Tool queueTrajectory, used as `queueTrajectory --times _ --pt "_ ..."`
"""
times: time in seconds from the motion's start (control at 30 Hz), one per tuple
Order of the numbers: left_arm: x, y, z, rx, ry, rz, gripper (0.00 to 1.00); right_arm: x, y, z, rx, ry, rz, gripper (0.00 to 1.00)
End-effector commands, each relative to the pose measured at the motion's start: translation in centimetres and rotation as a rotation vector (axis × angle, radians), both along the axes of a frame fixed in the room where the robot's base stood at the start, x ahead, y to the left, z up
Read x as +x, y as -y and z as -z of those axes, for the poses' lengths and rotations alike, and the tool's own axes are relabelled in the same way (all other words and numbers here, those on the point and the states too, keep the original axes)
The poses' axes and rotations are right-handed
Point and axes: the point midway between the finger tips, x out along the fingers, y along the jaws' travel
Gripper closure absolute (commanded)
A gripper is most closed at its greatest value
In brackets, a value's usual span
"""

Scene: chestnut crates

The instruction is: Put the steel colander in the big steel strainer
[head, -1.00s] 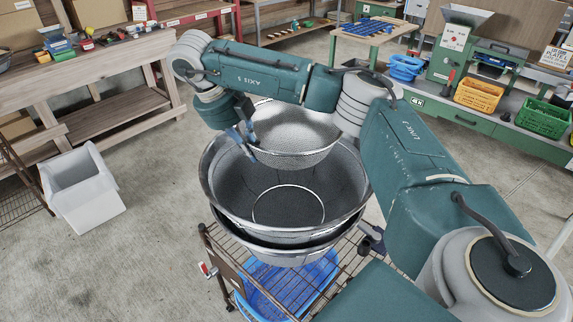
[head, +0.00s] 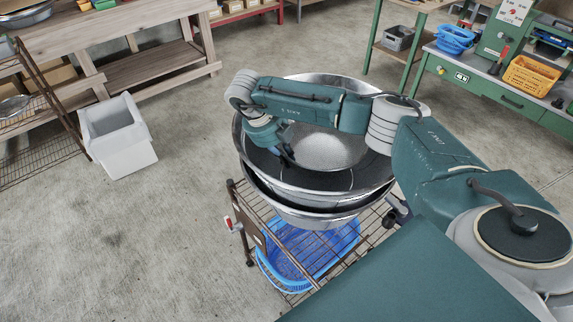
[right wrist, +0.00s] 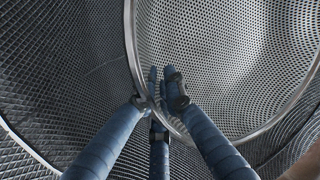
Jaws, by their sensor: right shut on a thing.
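The steel colander (head: 328,150), a perforated bowl, is inside the mouth of the big steel strainer (head: 352,180), toward its far side in the head view. My right gripper (head: 287,156) is shut on the colander's near-left rim. In the right wrist view, blue fingers (right wrist: 162,98) close on the rim of the colander (right wrist: 205,50), and the mesh of the strainer (right wrist: 60,70) lies around it. My arm hides part of both bowls in the head view. I cannot tell whether the colander's base touches the strainer. My left gripper is not in view.
The strainer is at the top of nested bowls on a wire cart (head: 262,235). A blue basket (head: 305,255) is on the shelf below. A white bin (head: 118,140) stands on the floor at left. A green workbench (head: 480,85) is at upper right. Floor at lower left is clear.

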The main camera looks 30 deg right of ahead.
Motion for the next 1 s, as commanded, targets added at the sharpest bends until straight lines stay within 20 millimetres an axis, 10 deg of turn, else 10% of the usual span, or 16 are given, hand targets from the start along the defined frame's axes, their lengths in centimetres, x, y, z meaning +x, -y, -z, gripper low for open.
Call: queueTrajectory --times 0.33,1.0 --pt "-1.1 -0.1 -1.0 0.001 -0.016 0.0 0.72 -0.1 0.0 4.2 -0.001 -0.003 0.0 1.0" --pt "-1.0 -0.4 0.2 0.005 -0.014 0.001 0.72 0.0 0.0 5.7 -0.001 0.0 0.0 1.0"
